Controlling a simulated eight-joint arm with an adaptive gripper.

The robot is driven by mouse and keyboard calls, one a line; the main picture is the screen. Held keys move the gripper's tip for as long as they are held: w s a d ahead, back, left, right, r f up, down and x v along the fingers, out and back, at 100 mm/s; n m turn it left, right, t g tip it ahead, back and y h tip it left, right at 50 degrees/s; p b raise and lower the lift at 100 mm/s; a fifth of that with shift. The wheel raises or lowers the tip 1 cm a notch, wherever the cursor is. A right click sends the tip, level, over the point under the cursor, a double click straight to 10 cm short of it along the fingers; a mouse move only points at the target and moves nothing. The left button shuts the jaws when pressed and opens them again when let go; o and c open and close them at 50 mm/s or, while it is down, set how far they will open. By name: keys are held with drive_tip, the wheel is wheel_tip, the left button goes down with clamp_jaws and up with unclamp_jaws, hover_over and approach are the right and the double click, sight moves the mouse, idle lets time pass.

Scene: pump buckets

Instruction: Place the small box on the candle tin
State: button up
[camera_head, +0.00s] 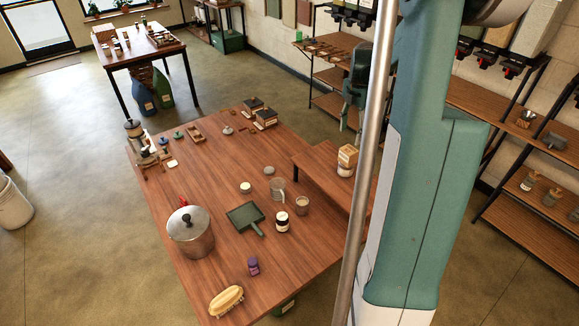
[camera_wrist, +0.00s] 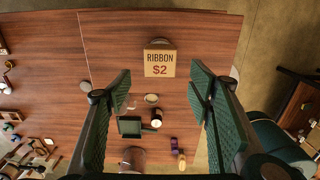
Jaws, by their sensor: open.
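The small box (camera_wrist: 159,63), tan with "RIBBON $2" printed on it, is on the raised wooden shelf at the right of the table. It also shows in the head view (camera_head: 348,154). A greyish round tin (camera_head: 345,171), which I take for the candle tin, shows directly below the box. The box appears to rest on it, though the contact is not clear. In the wrist view only a dark round edge (camera_wrist: 159,42) shows beyond the box. My gripper (camera_wrist: 160,76) is open and empty above the box, its fingers apart on either side in the picture.
The raised shelf (camera_head: 313,166) has bare room left of the box.

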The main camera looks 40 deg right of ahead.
drive_tip(key=a+r+m+t, duration=0.1)
drive_tip(key=a+r+m, duration=0.25)
drive_tip(key=a, duration=0.65)
drive_tip(key=s+a+r+m+t+h, duration=0.15)
drive_tip(key=a+r, duration=0.25)
drive_tip(key=a, duration=0.6)
drive_tip(key=a+r+m+t, duration=0.1)
drive_tip(key=a+r+m, duration=0.25)
drive_tip(key=a, duration=0.65)
drive_tip(key=s+a+m+t, duration=0.1)
drive_tip(key=s+a+m, duration=0.2)
drive_tip(key=a, duration=0.4)
drive_tip(key=s+a+m+t+y, duration=0.1)
drive_tip(key=s+a+m, duration=0.2)
drive_tip(key=s+a, duration=0.3)
drive_tip(key=s+a+m+t, duration=0.1)
drive_tip(key=s+a+m, duration=0.2)
drive_tip(key=a, duration=0.7)
drive_tip(key=shift+s+f+t, duration=0.25)
drive_tip(key=shift+s+t, duration=0.1)
drive_tip(key=shift+s, duration=0.5)
